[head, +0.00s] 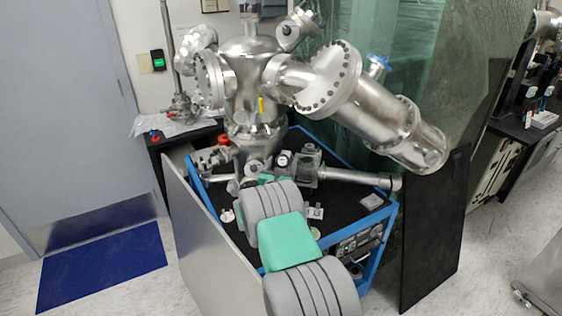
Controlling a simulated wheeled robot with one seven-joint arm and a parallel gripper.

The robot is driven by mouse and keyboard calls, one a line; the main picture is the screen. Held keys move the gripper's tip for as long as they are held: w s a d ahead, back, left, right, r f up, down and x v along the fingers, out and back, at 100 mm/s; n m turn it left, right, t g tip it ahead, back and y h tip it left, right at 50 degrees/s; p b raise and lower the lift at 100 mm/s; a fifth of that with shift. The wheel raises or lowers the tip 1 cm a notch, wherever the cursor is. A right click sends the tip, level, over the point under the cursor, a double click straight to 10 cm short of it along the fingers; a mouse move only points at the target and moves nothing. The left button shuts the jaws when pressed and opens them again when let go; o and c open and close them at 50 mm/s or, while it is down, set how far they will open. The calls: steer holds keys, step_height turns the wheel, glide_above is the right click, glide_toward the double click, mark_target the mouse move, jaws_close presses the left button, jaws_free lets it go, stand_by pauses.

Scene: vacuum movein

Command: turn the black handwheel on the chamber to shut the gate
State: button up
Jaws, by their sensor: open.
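The steel chamber (252,92) stands upright at the back of a blue-framed cart (378,222), with flanged ports on both sides. I cannot clearly pick out a black handwheel; a small dark-rimmed round part (283,159) sits among the fittings below the chamber, too small to identify. A gate and its position cannot be made out. My grey and green arm rises from the bottom edge and reaches over the cart's black top toward these fittings. My gripper is not visible; the arm's end hides it and part of the fittings behind.
A horizontal pipe (350,177) crosses the cart's right side. Grey panel (205,245) and black panel (436,230) flank the cart. Floor is clear at lower left around the blue mat (103,266).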

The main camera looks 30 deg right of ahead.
steer(key=shift+w+d, duration=0.1)
steer(key=shift+w, duration=0.1)
steer(key=shift+c, duration=0.4)
steer(key=c, duration=1.3)
